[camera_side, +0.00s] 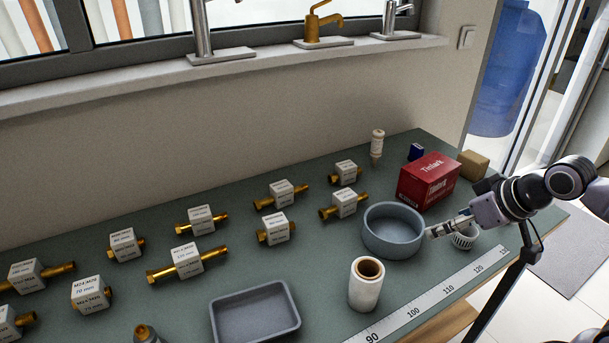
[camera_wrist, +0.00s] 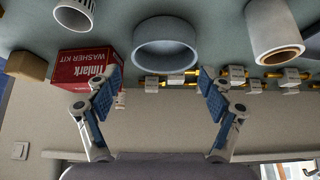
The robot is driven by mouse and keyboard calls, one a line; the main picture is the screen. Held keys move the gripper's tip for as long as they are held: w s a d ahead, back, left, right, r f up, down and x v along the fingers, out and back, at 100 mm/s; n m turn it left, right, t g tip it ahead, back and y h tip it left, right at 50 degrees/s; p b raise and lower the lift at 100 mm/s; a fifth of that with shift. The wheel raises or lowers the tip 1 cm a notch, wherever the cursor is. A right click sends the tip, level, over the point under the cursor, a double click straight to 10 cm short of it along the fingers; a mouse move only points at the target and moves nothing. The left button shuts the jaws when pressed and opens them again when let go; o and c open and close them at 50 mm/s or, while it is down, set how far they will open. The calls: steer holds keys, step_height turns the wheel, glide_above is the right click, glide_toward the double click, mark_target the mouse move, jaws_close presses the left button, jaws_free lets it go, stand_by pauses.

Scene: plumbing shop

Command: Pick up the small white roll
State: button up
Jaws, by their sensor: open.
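A white roll (camera_side: 367,285) with a brown core stands upright on the green-grey bench, in front of the round grey bowl. It also shows at the upper right of the wrist view (camera_wrist: 273,38). My gripper (camera_side: 437,231) is at the right, beside the bowl's right rim in the side view, apart from the roll. In the wrist view my gripper (camera_wrist: 160,88) has its two blue-padded fingers spread wide with nothing between them. The roll is outside the fingers, up and to the right in that view.
A white slotted cup (camera_side: 465,238) stands under my wrist, with a red washer-kit box (camera_side: 429,181) behind. A grey tray (camera_side: 255,313), a ruler strip (camera_side: 430,301) and several brass fittings with white labels (camera_side: 187,261) occupy the bench.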

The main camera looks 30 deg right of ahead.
steer(key=n+g, duration=0.7)
steer(key=n, duration=1.3)
glide_above(372, 267)
steer(key=s+a, duration=0.1)
steer(key=shift+f, duration=2.6)
steer(key=f, duration=0.1)
steer(key=a+f, duration=0.1)
steer(key=f, duration=0.1)
steer(key=shift+f, duration=0.2)
steer(key=shift+d+f, duration=0.1)
steer(key=shift+f, duration=0.75)
steer(key=shift+c, duration=0.3)
steer(key=c, duration=1.3)
